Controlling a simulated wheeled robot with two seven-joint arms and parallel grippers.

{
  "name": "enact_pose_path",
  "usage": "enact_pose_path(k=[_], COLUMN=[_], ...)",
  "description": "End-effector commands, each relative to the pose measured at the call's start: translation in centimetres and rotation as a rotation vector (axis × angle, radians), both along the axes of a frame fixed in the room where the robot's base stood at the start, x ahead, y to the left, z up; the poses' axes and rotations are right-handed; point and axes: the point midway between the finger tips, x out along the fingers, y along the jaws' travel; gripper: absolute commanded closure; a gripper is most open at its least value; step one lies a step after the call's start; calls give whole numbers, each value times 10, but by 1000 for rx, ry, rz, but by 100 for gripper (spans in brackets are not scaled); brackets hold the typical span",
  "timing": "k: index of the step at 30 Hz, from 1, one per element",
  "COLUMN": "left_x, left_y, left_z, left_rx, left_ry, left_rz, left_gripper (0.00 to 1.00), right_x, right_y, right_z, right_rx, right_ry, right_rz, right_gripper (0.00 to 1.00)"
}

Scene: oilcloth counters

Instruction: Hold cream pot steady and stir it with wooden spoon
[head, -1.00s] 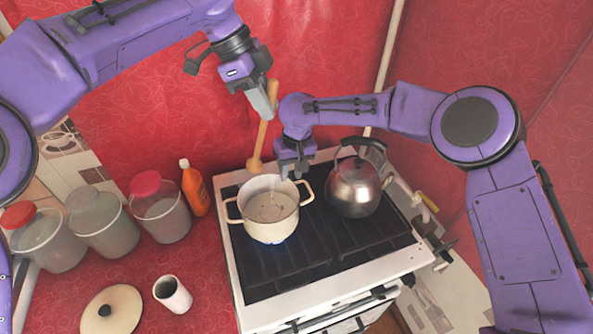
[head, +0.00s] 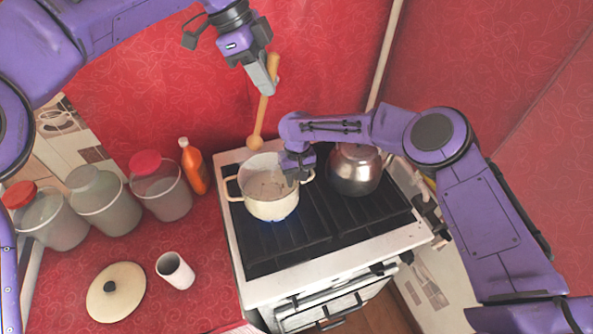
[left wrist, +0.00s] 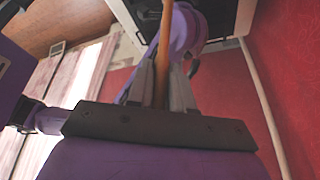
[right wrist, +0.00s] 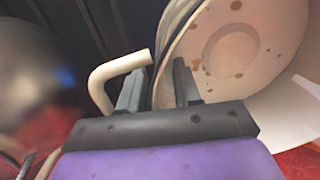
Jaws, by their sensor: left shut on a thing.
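The cream pot (head: 271,208) stands upright on the stove's left side, lid off, with a handle on each side. In the right wrist view its stained inside (right wrist: 270,70) and one curved handle (right wrist: 105,75) show. My right gripper (head: 295,178) is at the pot's right rim; its fingers stand apart with the rim between them, one finger inside the pot. I cannot tell whether they touch it. My left gripper (head: 271,88) is shut on the wooden spoon (head: 262,115), which hangs head down above and behind the pot. The spoon's shaft also shows in the left wrist view (left wrist: 164,50).
A steel kettle (head: 354,172) stands on the stove right of the pot, partly behind my right arm. Several lidded jars (head: 160,190), an orange bottle (head: 194,168), a white cup (head: 175,270) and a pot lid (head: 116,292) are on the red counter at left.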

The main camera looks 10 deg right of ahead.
Motion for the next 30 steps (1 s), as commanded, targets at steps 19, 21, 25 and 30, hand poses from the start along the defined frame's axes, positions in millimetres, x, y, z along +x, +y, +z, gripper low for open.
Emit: enact_pose_path(k=[19, 21, 25, 30], left_x=[0, 0, 0, 0], left_y=[0, 0, 0, 0], left_z=[0, 0, 0, 0], left_rx=[0, 0, 0, 0], left_ry=[0, 0, 0, 0], left_rz=[0, 0, 0, 0], left_gripper=[100, 100, 100, 100], right_x=[0, 0, 0, 0], right_y=[0, 0, 0, 0], right_z=[0, 0, 0, 0], right_rx=[0, 0, 0, 0], right_ry=[1, 0, 1, 1], right_rz=[1, 0, 0, 0], right_gripper=[100, 100, 100, 100])
